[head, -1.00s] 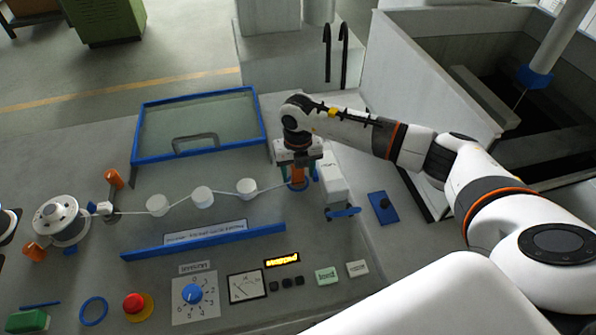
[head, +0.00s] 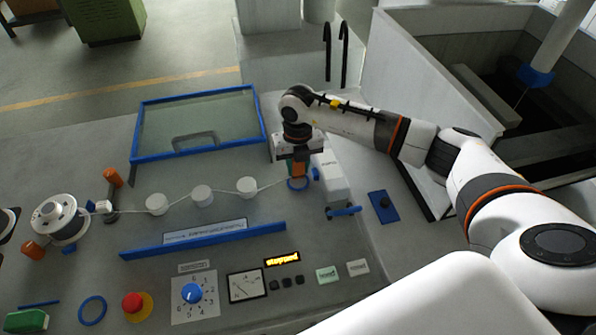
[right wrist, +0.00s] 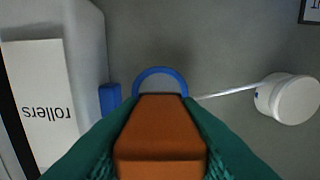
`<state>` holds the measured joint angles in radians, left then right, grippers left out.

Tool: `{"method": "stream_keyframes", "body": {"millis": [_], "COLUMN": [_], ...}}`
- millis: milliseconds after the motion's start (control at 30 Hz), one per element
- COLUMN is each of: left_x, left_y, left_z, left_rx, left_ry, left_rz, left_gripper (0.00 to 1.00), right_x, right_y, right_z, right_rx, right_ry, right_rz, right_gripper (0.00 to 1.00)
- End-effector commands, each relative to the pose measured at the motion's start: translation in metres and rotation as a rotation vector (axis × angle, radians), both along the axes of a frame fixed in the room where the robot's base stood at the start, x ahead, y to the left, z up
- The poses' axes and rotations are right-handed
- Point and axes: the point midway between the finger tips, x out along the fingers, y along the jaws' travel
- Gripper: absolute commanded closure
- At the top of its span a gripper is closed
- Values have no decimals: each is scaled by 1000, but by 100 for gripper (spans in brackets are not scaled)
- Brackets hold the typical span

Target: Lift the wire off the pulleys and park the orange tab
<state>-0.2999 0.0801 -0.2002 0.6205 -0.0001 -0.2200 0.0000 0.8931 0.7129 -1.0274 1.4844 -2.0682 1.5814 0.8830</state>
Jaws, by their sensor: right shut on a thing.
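My right gripper (head: 298,170) is shut on the orange tab (right wrist: 160,140), which fills the space between its green fingers in the right wrist view. The tab stands at a blue ring (right wrist: 160,78) on the panel, at the right end of the wire (head: 267,188). The wire runs left over three white pulleys (head: 202,196) (head: 157,204) (head: 247,187) towards the spool (head: 58,217). The right wrist view shows one pulley (right wrist: 294,98) with the wire reaching it. The tab's lower end is hidden. My left gripper is not in view.
A white rollers housing (head: 332,178) stands close to the right of my gripper. A blue-framed cover (head: 199,90) lies behind the pulleys, and a blue rail (head: 203,241) in front. The display (head: 283,259) reads "stopped". An empty blue ring (head: 93,310) lies front left.

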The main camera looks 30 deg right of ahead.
Motion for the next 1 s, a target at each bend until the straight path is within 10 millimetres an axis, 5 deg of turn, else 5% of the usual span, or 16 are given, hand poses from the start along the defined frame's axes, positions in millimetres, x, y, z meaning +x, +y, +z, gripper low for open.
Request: {"method": "stream_keyframes", "body": {"millis": [400,1000], "left_x": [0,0], "left_y": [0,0], "left_z": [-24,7], "left_rx": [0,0], "left_ry": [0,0], "left_rz": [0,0], "left_gripper": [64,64], "right_x": [1,0], "right_y": [-1,-1], "right_z": [74,133], "right_rx": [0,0], "right_ry": [-3,-1], "right_rz": [0,-1], "right_gripper": [93,93]}}
